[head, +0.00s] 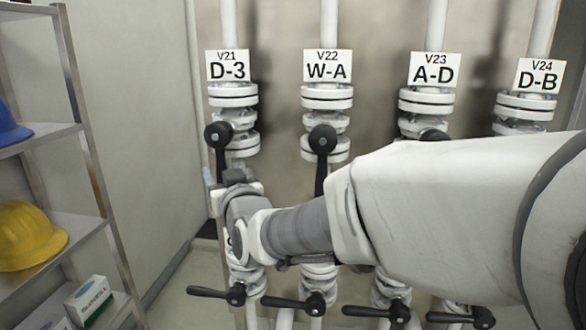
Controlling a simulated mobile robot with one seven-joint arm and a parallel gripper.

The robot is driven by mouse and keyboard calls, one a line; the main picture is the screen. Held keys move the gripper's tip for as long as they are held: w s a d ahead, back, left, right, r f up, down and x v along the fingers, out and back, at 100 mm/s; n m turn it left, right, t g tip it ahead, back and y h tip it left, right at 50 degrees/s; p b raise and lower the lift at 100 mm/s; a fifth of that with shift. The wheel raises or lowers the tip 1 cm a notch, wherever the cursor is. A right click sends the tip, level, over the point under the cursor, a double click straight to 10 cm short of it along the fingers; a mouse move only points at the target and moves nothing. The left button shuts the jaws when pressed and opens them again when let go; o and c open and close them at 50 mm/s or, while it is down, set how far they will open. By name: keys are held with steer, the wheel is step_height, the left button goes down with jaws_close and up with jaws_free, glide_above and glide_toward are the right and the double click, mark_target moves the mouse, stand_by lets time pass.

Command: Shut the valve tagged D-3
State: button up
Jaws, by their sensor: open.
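The tag D-3 (228,66), also marked V21, is on the leftmost vertical white pipe. Below its flanges, the valve's black lever (218,152) hangs down from a round hub, roughly along the pipe. My gripper (222,180) is at the lower end of this lever, with its jaws open. The lever's lower end is partly hidden by the gripper, so I cannot tell whether it lies between the fingers or touches them. My wrist and forearm cover the pipe below.
Valve W-A (322,143), with its lever down, stands right of D-3. A-D (435,68) and D-B (538,77) are farther right, partly behind my arm. Lower black levers (220,294) lie roughly sideways. A shelf (82,130) with a yellow helmet (28,236) stands left.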

steer(key=shift+w+a, duration=0.2)
steer(key=shift+w, duration=0.1)
jaws_close()
stand_by(1.4)
